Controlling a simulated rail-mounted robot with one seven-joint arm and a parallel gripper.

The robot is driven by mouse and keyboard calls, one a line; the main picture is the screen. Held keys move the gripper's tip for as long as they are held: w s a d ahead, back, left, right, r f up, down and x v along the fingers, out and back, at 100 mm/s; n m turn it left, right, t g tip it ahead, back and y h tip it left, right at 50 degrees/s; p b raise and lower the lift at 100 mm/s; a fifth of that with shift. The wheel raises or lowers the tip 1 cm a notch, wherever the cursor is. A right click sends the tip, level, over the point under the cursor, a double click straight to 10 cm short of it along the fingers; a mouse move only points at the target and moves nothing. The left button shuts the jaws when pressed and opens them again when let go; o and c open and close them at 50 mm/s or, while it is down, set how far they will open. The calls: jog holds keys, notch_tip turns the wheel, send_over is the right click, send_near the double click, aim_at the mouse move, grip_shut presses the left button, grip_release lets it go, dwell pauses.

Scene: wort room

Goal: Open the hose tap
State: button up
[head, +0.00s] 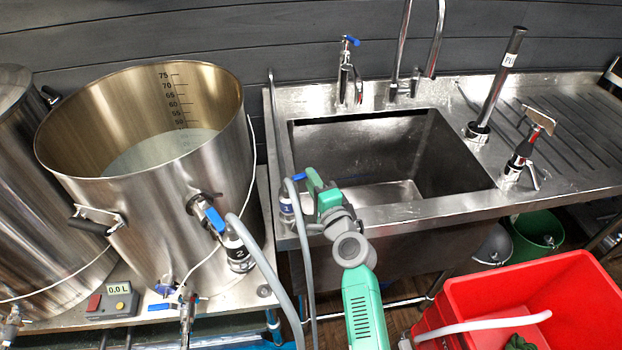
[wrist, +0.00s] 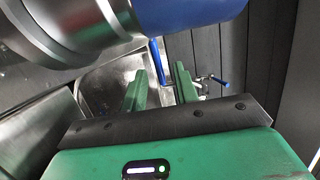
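A hose fitting (head: 287,206) with a blue band marked 1 hangs at the sink's left edge, with a grey hose running down from it. A blue lever (head: 299,177) shows beside its top. My gripper (head: 313,183) is just right of this lever, green fingers apart. In the wrist view, a blue lever (wrist: 156,62) appears between my open fingers (wrist: 159,75); I cannot tell whether they touch it. A large blue and metal cylinder (wrist: 185,12) fills the top of that view. A chrome tap (head: 347,82) with a blue handle stands behind the sink.
The steel sink (head: 345,135) lies beyond my gripper. A large kettle (head: 170,200) stands left, with a blue-handled valve and a hose fitting marked 2 (head: 237,250). A red crate (head: 560,310) is at the lower right.

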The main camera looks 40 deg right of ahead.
jog(key=p+v, duration=0.1)
jog(key=v, duration=0.6)
jog(key=shift+c, duration=0.4)
jog(key=shift+s+r+m+p, duration=0.1)
jog(key=shift+m+p, duration=0.3)
jog(key=shift+p, duration=0.15)
jog(key=c, duration=0.4)
jog(key=s+m+p, duration=0.2)
jog(key=m, duration=0.2)
jog(key=s+a+m+p, duration=0.1)
jog(key=s+m+p, duration=0.1)
jog(key=m, duration=0.3)
jog(key=s+a+m+p, duration=0.1)
jog(key=s+m+p, duration=0.1)
jog(key=m, duration=0.3)
jog(key=shift+a, duration=0.2)
grip_shut()
jog(key=w+d+m+b, duration=0.3)
jog(key=w+d+b, duration=0.1)
jog(key=w, duration=0.8)
jog(key=shift+d+f, duration=0.2)
jog(key=shift+d, duration=0.2)
